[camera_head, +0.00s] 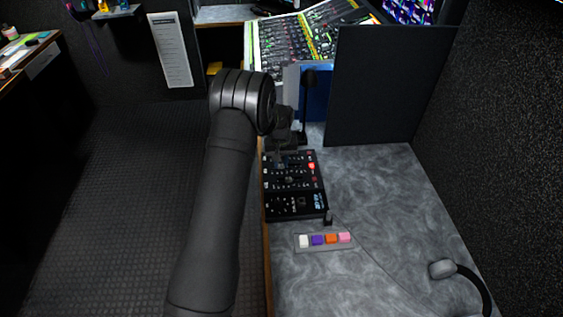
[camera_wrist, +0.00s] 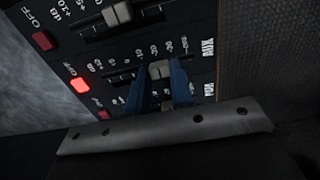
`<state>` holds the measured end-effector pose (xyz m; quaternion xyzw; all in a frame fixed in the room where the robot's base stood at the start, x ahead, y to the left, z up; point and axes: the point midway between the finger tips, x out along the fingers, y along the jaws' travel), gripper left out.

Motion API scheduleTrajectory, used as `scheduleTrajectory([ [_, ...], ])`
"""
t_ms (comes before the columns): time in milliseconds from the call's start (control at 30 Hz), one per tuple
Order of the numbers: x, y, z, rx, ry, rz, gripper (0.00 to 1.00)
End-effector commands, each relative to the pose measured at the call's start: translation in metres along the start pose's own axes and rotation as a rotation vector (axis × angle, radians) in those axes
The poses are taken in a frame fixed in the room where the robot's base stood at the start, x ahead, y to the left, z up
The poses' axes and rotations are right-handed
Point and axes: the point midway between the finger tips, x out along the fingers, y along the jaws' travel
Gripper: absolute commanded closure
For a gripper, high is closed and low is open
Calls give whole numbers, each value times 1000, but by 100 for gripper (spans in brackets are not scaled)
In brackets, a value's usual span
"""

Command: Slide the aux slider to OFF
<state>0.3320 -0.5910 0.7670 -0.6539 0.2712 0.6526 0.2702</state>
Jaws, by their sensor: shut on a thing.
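The black control panel (camera_head: 293,188) lies on the grey desk in the head view. In the wrist view it fills the upper part, with slider rows and red buttons. The light grey aux slider knob (camera_wrist: 160,69) sits toward the right end of its slot, near the AUX label (camera_wrist: 208,48). My gripper (camera_wrist: 160,72) has its two blue fingers on either side of this knob, shut on it. In the head view my gripper (camera_head: 282,157) is over the panel's far left part, mostly hidden by my wrist. OFF lettering shows at the left of the panel in the wrist view.
Another slider knob (camera_wrist: 117,14) lies in the row above, and another sits close below, partly behind the fingers. One red button (camera_wrist: 80,85) is lit. A microphone (camera_head: 307,90) and dark partition (camera_head: 375,85) stand behind the panel; a coloured button strip (camera_head: 325,242) lies in front.

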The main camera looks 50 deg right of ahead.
Motion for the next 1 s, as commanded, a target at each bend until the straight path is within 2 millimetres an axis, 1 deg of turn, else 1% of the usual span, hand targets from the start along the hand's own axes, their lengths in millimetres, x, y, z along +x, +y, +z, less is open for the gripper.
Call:
scheduleTrajectory([
  [233, 0, -36, 0, -3, -3, -1, 100],
  [300, 0, -39, 0, -1, -3, -1, 100],
  [500, 0, -40, 0, 0, -3, -3, 100],
  [533, 0, -40, 0, -1, -3, -3, 78],
  [633, 0, -40, 0, -1, -4, -3, 58],
  [667, 0, -40, 0, -1, -4, -3, 56],
  [900, 0, -39, 0, 0, -3, -1, 56],
  [1000, -4, -38, 0, 0, -2, -1, 56],
])
